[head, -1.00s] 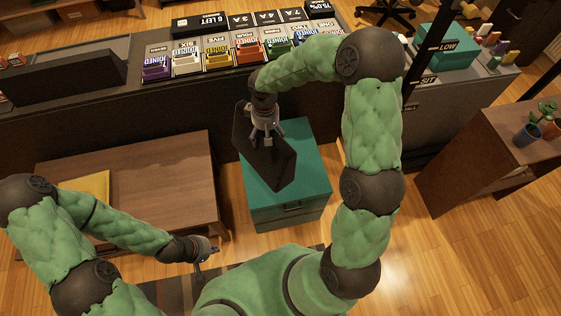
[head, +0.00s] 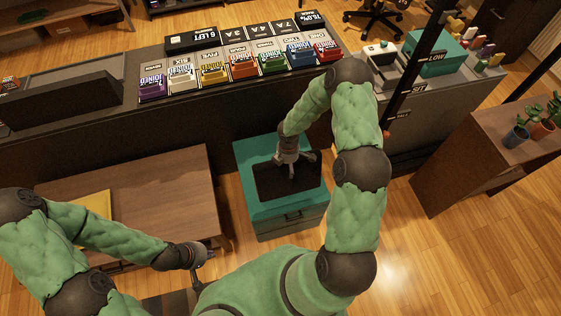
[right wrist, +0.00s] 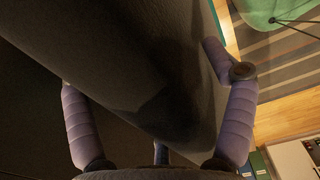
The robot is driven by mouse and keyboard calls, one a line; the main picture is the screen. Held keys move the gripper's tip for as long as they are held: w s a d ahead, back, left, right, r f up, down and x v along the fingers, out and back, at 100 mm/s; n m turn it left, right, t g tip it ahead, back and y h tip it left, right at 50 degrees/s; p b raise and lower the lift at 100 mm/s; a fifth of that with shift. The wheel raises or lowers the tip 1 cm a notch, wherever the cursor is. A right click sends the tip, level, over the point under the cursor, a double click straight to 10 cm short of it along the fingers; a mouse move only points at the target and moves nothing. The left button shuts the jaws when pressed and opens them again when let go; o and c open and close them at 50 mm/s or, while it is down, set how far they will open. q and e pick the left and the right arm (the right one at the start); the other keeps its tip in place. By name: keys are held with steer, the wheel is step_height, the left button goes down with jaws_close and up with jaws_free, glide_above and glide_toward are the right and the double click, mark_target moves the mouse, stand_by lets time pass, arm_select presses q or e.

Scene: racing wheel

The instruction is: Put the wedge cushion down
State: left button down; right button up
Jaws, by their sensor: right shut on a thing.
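The wedge cushion (head: 268,184) is black and lies on the teal top of a low drawer cabinet (head: 262,212), looking almost flat there. My right gripper (head: 293,170) comes down on the cushion from above and is shut on it. In the right wrist view the dark cushion (right wrist: 150,70) fills the middle between the purple fingers (right wrist: 160,120), and its far side is hidden. My left gripper (head: 205,268) is open and empty, low at the left near the wooden table's corner.
A wooden low table (head: 150,200) stands left of the cabinet. A brown shelf (head: 460,165) with potted plants is at the right. Wooden floor is free between cabinet and shelf.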

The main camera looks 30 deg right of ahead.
steer(key=w+d+f+b, duration=0.2)
steer(key=w+f+b, duration=0.1)
steer(key=w+f, duration=0.7)
steer(key=shift+d+f, duration=0.2)
steer(key=shift+f, duration=0.45)
steer(key=shift+w, duration=0.1)
steer(key=shift+f+b, duration=0.2)
steer(key=shift+b, duration=0.1)
steer(key=o, duration=1.5)
steer(key=shift+r, duration=0.1)
